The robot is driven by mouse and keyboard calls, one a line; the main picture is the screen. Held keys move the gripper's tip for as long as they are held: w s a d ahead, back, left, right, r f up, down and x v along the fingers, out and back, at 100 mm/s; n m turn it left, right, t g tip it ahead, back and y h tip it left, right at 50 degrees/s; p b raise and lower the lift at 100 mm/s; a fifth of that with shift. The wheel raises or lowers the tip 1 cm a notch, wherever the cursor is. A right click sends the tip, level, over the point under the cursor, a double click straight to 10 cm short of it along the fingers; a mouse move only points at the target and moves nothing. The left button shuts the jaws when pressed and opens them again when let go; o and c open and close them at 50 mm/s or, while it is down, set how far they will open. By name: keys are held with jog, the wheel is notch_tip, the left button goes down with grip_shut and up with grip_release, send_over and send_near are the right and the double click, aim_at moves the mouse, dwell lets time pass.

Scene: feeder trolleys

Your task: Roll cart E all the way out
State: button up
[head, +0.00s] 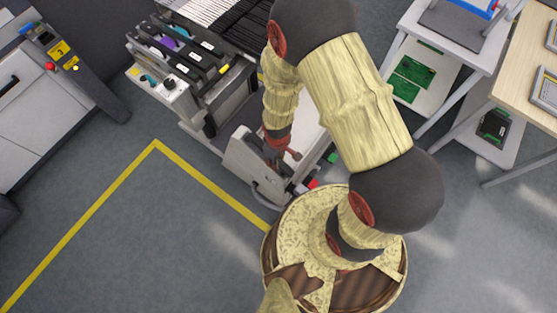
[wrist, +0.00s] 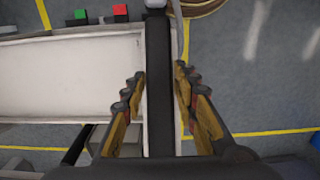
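A pale cart (head: 252,165) stands under my arm in the head view, partly hidden by it; I cannot read a letter on it, so I cannot tell if it is cart E. In the wrist view its white tray surface (wrist: 70,75) lies on the left, and a dark upright-running handle bar (wrist: 159,85) runs along its edge. My gripper (wrist: 160,72) has one finger on each side of the bar, with narrow gaps showing. My gripper also shows in the head view (head: 284,152), small, at the cart. Whether the fingers touch the bar is unclear.
A feeder trolley (head: 185,105) with several black feeders stands upper left of the cart. A grey machine (head: 45,120) stands at far left, white shelving (head: 440,85) and a wooden table (head: 530,70) at right. Yellow floor lines (head: 85,225) border open floor at lower left.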

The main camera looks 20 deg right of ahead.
jog(key=shift+o, duration=1.3)
jog(key=shift+s+d, duration=0.1)
jog(key=shift+r, duration=0.1)
notch_tip(320, 180, up, 12)
jog(key=f+b, duration=0.1)
jog(key=b, duration=0.1)
jog(key=w+f+b, duration=0.1)
jog(key=b, duration=0.2)
jog(key=a+f+b, duration=0.1)
jog(key=b, duration=0.2)
jog(key=shift+w+f, duration=0.25)
jog(key=shift+w, duration=0.15)
jog(key=b, duration=0.4)
jog(key=shift+w+a+f, duration=0.2)
jog(key=shift+w+f, duration=0.05)
jog(key=shift+f, duration=0.1)
jog(key=shift+a+b, duration=0.1)
jog(key=shift+b, duration=0.65)
